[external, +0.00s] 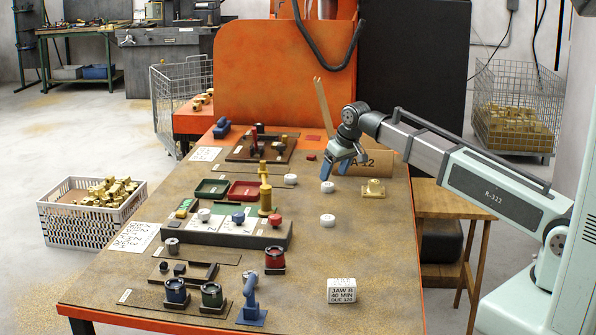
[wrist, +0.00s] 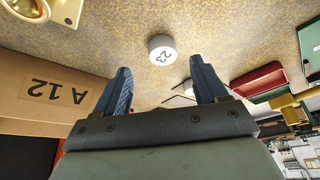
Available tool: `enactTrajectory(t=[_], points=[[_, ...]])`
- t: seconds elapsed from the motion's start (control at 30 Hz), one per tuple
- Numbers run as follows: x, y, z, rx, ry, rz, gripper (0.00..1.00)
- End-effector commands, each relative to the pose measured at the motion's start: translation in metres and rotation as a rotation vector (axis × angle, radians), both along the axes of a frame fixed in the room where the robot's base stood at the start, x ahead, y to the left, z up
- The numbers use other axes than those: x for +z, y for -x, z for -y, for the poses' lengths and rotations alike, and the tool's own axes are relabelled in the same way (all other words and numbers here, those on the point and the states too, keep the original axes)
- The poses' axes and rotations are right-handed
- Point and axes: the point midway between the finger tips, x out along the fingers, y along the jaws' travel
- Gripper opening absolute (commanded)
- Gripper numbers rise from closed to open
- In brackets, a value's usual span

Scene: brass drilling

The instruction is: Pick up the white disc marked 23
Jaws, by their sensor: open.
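The white disc marked 23 (wrist: 162,49) lies flat on the speckled bench top, its number upside down in the wrist view. It appears to be the disc just below my gripper in the external view (external: 327,187), where its marking is too small to read. My gripper (external: 338,170) is open and empty, above and slightly right of that disc. In the wrist view, the disc shows beyond and between the two blue fingers (wrist: 160,66), apart from both.
Two other white discs (external: 290,180) (external: 327,221) lie nearby. A cardboard box (external: 378,160) marked A 12 in the wrist view and a brass flanged block (external: 374,190) are to the right. Green and red trays (external: 243,191) and a tall brass stack (external: 265,190) stand left.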

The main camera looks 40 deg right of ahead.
Motion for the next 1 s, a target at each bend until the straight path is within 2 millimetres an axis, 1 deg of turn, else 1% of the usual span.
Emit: enactTrajectory(t=[0.3,0.4,0.67,1.0], points=[[-0.034,-0.015,-0.006,0.000,0.000,-0.002,0.72],[-0.041,-0.018,-0.006,0.000,0.000,-0.001,0.72],[-0.042,-0.018,-0.006,0.000,0.000,0.000,0.71],[-0.042,-0.018,-0.006,0.000,0.000,0.000,0.38]])
